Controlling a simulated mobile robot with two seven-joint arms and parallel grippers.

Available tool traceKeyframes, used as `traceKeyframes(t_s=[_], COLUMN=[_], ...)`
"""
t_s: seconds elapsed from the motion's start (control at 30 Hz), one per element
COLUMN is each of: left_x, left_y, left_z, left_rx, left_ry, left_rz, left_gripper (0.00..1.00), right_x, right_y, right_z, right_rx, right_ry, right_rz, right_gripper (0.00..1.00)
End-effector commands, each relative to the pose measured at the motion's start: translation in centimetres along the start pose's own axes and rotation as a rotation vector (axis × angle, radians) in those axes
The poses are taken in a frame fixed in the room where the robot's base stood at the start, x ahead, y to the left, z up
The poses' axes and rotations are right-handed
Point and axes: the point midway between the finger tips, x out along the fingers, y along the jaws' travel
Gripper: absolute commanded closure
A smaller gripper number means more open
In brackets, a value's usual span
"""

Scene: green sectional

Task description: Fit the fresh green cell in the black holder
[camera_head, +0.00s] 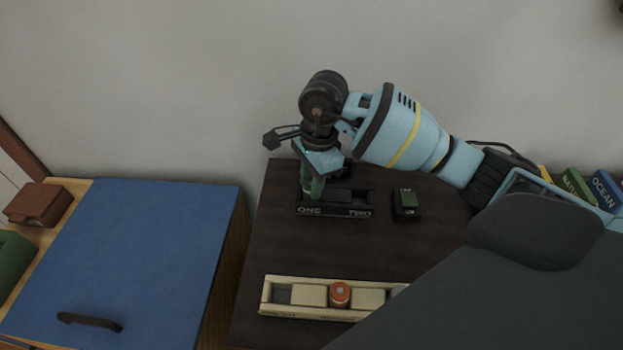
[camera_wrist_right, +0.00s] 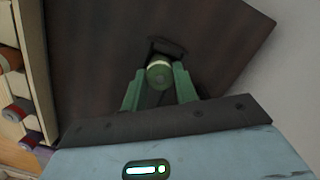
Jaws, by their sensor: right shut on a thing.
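The black holder (camera_head: 335,211) lies on the dark table, with ONE and TWO marked on its front. My right gripper (camera_head: 312,187) points down over its ONE end. Its green fingers are shut on a green cell (camera_wrist_right: 158,74) with a pale band, seen end-on between them in the right wrist view. Part of a dark piece, apparently the holder (camera_wrist_right: 168,47), shows just beyond the cell. The fingers hide most of the cell in the head view, so I cannot tell how deep it sits. My left gripper is not in view.
A small black unit with a green top (camera_head: 407,201) stands right of the holder. A cream tray (camera_head: 290,313) with an orange-topped cylinder (camera_head: 340,294) lies at the front. A blue panel with a handle (camera_head: 130,260) is left. Books (camera_head: 575,185) stand at the right. Bare table separates holder and tray.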

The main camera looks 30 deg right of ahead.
Motion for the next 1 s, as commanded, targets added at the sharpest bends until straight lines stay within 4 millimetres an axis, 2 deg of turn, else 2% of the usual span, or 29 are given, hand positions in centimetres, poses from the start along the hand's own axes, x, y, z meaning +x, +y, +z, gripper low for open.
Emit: traceKeyframes(t_s=[0.17, 0.2, 0.37, 0.63, 0.77, 0.87, 1.0], left_x=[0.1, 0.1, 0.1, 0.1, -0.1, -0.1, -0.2], left_y=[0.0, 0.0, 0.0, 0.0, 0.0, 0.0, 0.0], left_z=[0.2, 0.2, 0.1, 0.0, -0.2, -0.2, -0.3], left_rx=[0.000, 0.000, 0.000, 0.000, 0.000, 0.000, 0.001], left_ry=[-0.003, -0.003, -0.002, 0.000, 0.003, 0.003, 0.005], left_rz=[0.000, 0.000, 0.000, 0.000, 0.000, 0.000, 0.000], left_gripper=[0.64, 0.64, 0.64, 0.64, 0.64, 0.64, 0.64], right_x=[0.3, 0.4, 0.3, 0.2, -0.5, -1.9, -4.6], right_y=[0.0, 0.0, 0.0, 0.0, 0.0, -0.1, -0.1], right_z=[0.0, 0.0, 0.0, 0.0, 0.0, 0.1, 0.0], right_rx=[0.000, 0.000, 0.000, 0.000, 0.000, 0.000, -0.001], right_ry=[0.000, 0.000, 0.000, 0.000, 0.000, -0.001, -0.001], right_rz=[0.001, 0.001, 0.001, 0.001, -0.002, -0.004, -0.005], right_gripper=[0.97, 0.70, 0.49, 0.49, 0.49, 0.49, 0.49])
